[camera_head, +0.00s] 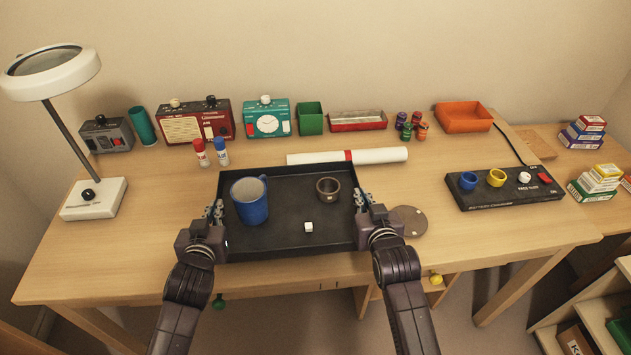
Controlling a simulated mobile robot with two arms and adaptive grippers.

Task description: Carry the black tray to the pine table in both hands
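The black tray (285,240) is at the front middle of the light wood desk (120,240), looking level. It bears a blue mug (250,205) at left, a small dark cup (328,189) at right and a small white cube (309,227) near the front. My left gripper (214,210) is at the tray's left side wall and my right gripper (362,201) is at its right side wall. The fingers are too small to tell whether they are closed on the rim. A second light wood table (590,160) adjoins at right; which one is the pine table is unclear.
A white paper roll (375,156) lies just behind the tray. A round brown disc (409,221) lies close to my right gripper. A lamp (92,198) stands at left, a black panel (505,186) at right. Radios and small bins line the wall.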

